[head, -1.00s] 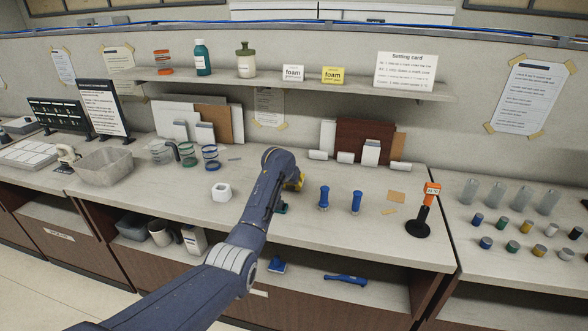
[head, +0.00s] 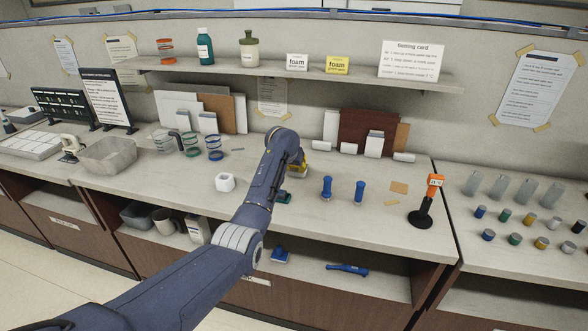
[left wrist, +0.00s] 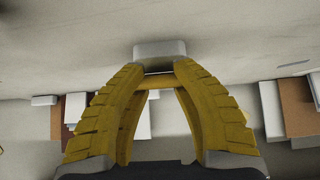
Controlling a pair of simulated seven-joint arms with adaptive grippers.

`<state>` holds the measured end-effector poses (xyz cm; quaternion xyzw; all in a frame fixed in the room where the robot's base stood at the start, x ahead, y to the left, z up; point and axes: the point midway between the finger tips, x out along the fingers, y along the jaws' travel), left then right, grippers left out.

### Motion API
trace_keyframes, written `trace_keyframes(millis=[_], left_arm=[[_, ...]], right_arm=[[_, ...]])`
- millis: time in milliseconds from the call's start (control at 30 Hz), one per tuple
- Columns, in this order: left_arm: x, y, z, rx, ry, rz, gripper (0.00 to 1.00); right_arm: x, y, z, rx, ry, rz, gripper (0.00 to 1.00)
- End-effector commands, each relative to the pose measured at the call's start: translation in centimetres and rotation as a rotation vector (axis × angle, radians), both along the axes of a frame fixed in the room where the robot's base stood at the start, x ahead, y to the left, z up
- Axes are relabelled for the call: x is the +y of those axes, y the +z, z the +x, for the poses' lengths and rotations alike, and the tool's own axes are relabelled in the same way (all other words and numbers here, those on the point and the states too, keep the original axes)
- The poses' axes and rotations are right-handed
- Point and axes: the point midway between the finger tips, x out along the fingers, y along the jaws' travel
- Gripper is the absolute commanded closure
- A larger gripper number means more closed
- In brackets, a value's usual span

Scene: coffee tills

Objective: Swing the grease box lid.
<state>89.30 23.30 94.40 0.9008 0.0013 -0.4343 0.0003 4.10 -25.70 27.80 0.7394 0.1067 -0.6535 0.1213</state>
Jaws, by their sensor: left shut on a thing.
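My left gripper (left wrist: 160,68) has yellow ribbed fingers that close in toward a pale grey block (left wrist: 160,48) at their tips in the left wrist view. A yellow bar (left wrist: 156,83) crosses between the fingers. In the head view the yellow fingers (head: 298,170) show just right of my wrist, low over the middle of the counter, and my arm hides part of what is there. No label marks anything as the grease box, so I cannot tell whether the grey block is its lid. My right gripper is out of both views.
A black stand with an orange top (head: 427,202) is farther right. Boards lean at the back. A grey bin (head: 108,157) and ringed jars stand left. The counter front is mostly clear.

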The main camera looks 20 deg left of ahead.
Motion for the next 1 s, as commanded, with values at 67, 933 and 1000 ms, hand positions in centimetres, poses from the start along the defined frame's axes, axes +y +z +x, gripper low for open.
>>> trace_keyframes(millis=[67, 933, 1000], left_arm=[[0.0, 0.8, 0.4, -0.005, 0.001, -0.001, 0.91], [0.0, 3.0, 2.3, -0.005, 0.002, -0.001, 0.92], [0.0, 3.2, 2.4, -0.005, 0.001, -0.002, 0.92]], right_arm=[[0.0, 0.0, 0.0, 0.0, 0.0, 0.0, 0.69], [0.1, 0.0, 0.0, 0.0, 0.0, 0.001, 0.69], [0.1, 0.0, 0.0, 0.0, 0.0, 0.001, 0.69]])
